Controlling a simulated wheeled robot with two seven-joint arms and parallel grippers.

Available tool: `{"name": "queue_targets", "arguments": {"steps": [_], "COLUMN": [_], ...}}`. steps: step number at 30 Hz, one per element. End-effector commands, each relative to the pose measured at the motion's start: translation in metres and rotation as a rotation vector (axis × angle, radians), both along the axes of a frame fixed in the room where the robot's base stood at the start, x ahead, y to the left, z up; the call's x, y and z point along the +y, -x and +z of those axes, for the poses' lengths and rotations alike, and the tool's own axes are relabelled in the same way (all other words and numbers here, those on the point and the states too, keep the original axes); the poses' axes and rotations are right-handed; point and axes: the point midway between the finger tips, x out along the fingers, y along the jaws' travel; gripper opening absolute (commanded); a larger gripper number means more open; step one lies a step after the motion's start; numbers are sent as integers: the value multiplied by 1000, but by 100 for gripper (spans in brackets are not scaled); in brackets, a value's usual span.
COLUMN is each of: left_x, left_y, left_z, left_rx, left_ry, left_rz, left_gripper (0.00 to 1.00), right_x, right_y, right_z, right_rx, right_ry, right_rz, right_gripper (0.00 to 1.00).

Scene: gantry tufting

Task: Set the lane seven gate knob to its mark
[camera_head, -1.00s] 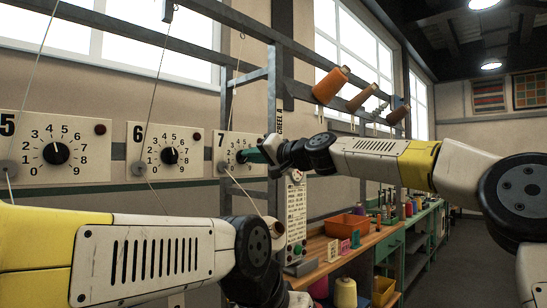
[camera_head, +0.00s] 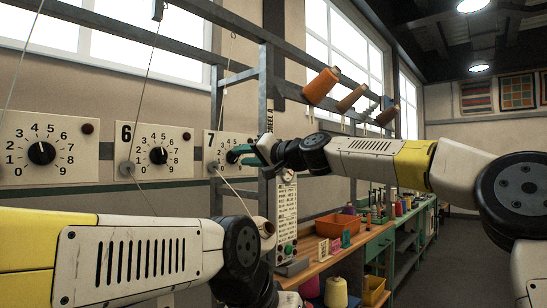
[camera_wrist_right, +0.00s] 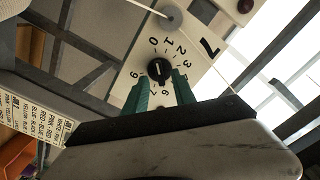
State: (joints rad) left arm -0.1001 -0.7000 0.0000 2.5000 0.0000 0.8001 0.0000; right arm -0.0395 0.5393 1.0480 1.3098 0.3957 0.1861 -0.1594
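The lane seven panel (camera_head: 212,166) is a white plate with a black 7 and a numbered dial. Its black gate knob (camera_head: 232,157) shows just left of my right gripper (camera_head: 243,154). In the right wrist view, the knob (camera_wrist_right: 159,70) has a pale pointer line, and the right gripper's teal fingers (camera_wrist_right: 162,80) stand apart at either side of its near edge. I cannot tell whether they touch it. The fingers hide some dial digits, and I cannot make out a target mark. My left arm crosses the lower left; its gripper is out of view.
The lane six panel (camera_head: 153,151) and another dial panel (camera_head: 45,147) hang to the left. A thread runs close past panel seven. A printed chart (camera_head: 284,215) and a bench with an orange bin (camera_head: 335,224) lie right.

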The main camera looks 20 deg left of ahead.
Motion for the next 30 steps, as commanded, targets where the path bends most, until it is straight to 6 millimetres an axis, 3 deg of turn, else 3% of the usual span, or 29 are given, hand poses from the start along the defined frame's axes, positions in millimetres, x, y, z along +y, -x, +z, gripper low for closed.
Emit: {"name": "queue_targets", "arguments": {"steps": [6, 15, 30], "left_x": [0, 0, 0], "left_y": [0, 0, 0], "left_z": [0, 0, 0], "left_rx": [0, 0, 0], "left_ry": [0, 0, 0], "left_rz": [0, 0, 0], "left_gripper": [36, 36, 36], "right_x": [-29, -57, -61], "right_y": [10, 22, 26], "right_z": [-1, -1, -1], "right_rx": [1, 0, -1], "right_ry": [2, 2, 3], "right_rz": [-4, -2, 1], "right_gripper": [32, 32, 32]}}
